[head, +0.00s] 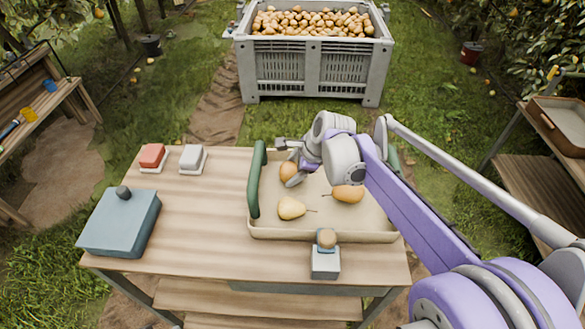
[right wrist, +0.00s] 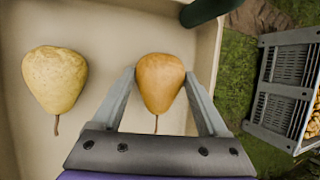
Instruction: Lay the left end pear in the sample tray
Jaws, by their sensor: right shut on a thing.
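The sample tray (head: 285,233) is a beige tray with green handles on the wooden table; its floor also shows in the right wrist view (right wrist: 110,25). My right gripper (head: 291,172) is shut on an orange-brown pear (head: 287,171) at the tray's far left part. In the right wrist view the held pear (right wrist: 160,80) sits between both fingers, stem toward the palm. I cannot tell whether it touches the tray floor. A yellow pear (head: 291,208) lies in the tray nearer the front, and an orange pear (head: 348,194) lies to its right. My left gripper is out of view.
A blue-grey box (head: 119,222) stands at the table's left, with red (head: 152,157) and grey (head: 193,158) blocks behind it. A small knobbed block (head: 326,258) is before the tray. A large crate of pears (head: 315,65) stands beyond. The table's left middle is clear.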

